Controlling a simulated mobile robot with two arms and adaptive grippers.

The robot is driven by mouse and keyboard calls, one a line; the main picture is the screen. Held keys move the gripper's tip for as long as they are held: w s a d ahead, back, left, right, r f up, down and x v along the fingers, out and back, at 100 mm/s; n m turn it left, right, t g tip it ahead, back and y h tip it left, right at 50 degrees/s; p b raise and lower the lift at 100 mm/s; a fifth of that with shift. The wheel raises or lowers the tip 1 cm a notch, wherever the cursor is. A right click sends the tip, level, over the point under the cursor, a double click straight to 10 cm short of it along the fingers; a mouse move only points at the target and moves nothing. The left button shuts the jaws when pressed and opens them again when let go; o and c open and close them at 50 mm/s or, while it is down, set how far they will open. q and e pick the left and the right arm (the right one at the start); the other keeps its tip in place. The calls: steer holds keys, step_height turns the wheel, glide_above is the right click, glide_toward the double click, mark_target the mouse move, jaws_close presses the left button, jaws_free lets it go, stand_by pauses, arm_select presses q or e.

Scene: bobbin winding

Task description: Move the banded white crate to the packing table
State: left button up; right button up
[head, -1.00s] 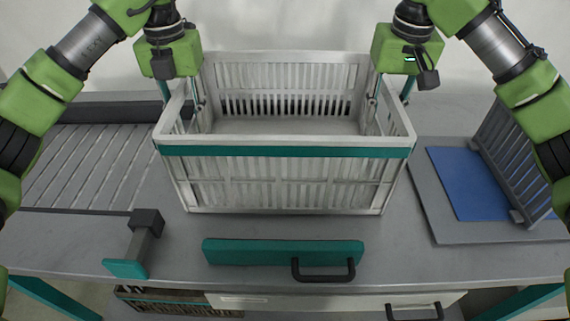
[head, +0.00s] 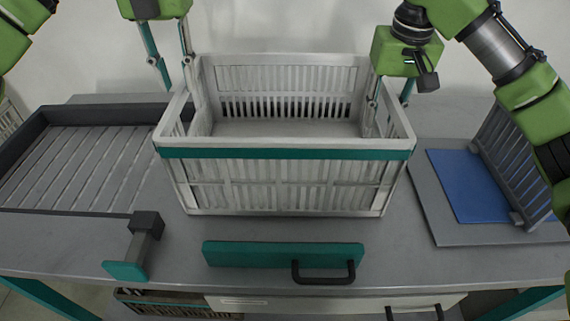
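The white crate (head: 285,185) has slotted walls and a teal band (head: 285,153) along its front rim. It sits upright on the grey table (head: 330,228), and the visible part of its inside is empty. My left gripper (head: 177,75) is above the crate's left rim, with its two fingers apart and nothing between them. My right gripper (head: 391,98) is at the crate's right wall, one finger inside and one outside. Its fingers look apart, with a gap beside the rim; the far tips are partly hidden by the crate.
A dark-edged slatted bed (head: 80,165) lies left of the crate. A post with a teal pad (head: 127,270) stands front left. A teal bar with a black handle (head: 283,254) lies in front. A blue mat (head: 468,185) and grey slotted rack (head: 513,150) are at right.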

arm_select(q)
steer(key=shift+r, duration=0.9)
arm_select(e)
steer(key=r, duration=0.4)
steer(key=s+r, duration=0.1)
steer(key=r, duration=0.7)
steer(key=shift+s, duration=0.2)
